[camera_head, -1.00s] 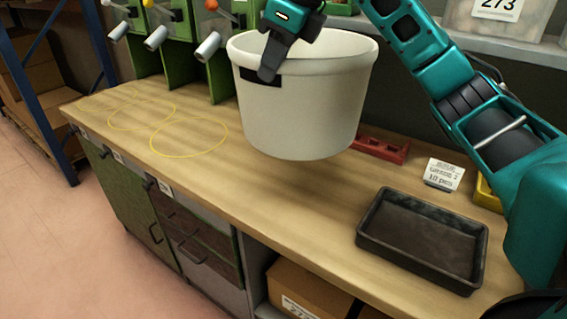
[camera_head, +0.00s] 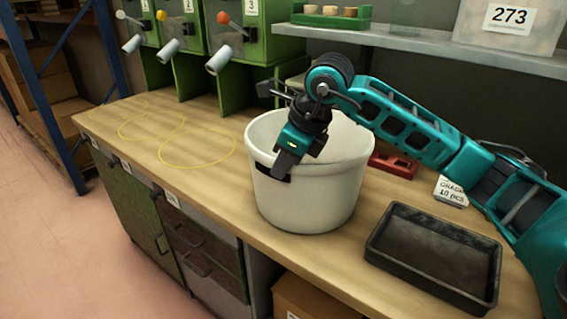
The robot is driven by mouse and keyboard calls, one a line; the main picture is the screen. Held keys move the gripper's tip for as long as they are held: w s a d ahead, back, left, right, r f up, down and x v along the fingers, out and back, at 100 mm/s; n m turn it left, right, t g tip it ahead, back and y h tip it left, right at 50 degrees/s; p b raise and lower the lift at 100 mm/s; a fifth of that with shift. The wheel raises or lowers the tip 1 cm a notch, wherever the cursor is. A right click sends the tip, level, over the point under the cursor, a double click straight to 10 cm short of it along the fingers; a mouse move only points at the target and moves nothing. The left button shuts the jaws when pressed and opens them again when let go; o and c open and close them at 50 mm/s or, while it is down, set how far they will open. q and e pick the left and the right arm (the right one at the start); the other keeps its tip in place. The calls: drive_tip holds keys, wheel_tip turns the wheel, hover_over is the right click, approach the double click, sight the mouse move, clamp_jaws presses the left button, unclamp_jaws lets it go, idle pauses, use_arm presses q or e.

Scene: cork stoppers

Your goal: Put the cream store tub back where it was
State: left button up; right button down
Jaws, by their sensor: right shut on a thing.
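The cream store tub (camera_head: 318,204) is upright over the front half of the wooden bench, left of the black tray. Its base is at or just above the bench top; I cannot tell whether it touches. My right gripper (camera_head: 287,160) is shut on the tub's near-left wall at the rim, beside a dark slot. The arm reaches across the tub from the right and hides part of its opening. Yellow outlines (camera_head: 198,166) are drawn on the bench to the left of the tub. My left gripper is not in view.
A black tray (camera_head: 372,250) lies at the front right, with a white card (camera_head: 451,192) behind it. A red holder (camera_head: 395,166) is behind the tub. Green dispensers (camera_head: 237,45) with chutes stand at the back left. A shelf (camera_head: 420,42) overhangs the back. The bench's left part is clear.

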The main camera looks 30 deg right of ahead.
drive_tip(key=c, duration=1.2)
unclamp_jaws()
drive_tip(key=shift+f, duration=0.1)
